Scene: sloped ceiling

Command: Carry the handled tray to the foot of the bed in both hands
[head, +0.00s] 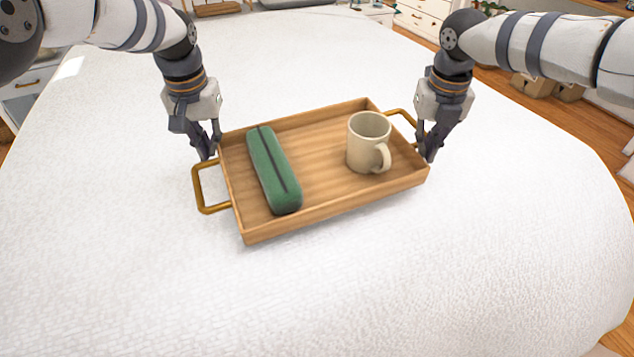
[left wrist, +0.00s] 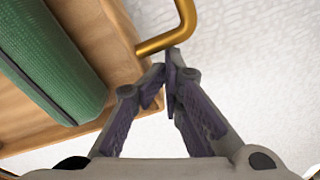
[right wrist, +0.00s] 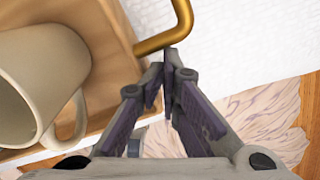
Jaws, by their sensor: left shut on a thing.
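The wooden handled tray (head: 320,218) is over the white bed (head: 400,290); I cannot tell whether it touches the cover. It holds a green case (head: 272,168) on the left and a cream mug (head: 368,143), upright, on the right. My left gripper (head: 207,155) is shut on the brass left handle (head: 197,188), at its far end beside the tray wall; this handle also shows in the left wrist view (left wrist: 165,42). My right gripper (head: 426,155) has its fingers close together at the right handle (right wrist: 165,42), which it partly hides in the head view.
The white bed cover is clear around the tray, with the widest free room in front. Wooden floor (head: 592,125) shows beyond the bed's right edge. White drawers (head: 422,18) stand at the back, and boxes (head: 545,87) stand on the floor at right.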

